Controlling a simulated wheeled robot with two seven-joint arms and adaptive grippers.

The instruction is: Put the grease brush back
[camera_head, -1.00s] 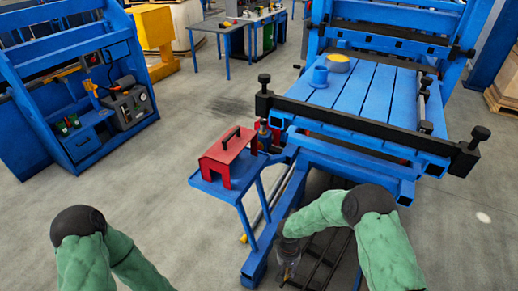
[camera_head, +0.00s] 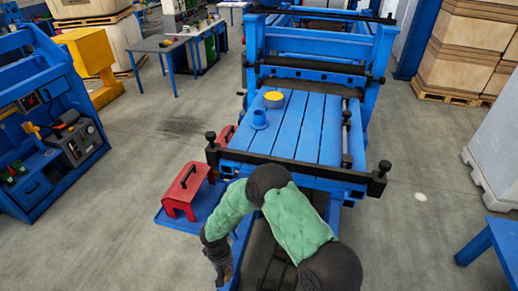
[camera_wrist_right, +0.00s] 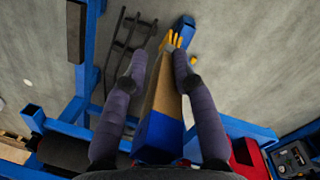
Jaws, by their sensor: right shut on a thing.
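My right gripper (camera_head: 224,272) reaches down at the bottom of the head view, at the front left corner of the blue machine. In the right wrist view the right gripper (camera_wrist_right: 158,80) has its two dark fingers on either side of a long tan-and-blue piece (camera_wrist_right: 161,105), which I take to be the grease brush. Its blue part is near the palm; yellow prongs show beyond its far end, and I cannot tell if they belong to it. My left gripper is out of view.
A red box with a black handle (camera_head: 187,190) sits on a blue side shelf (camera_head: 172,222), close left of my right arm. A black crossbar (camera_head: 290,166) spans the bed's front. Blue frame beams (camera_wrist_right: 70,125) lie near the gripper. Open floor (camera_head: 130,150) lies left.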

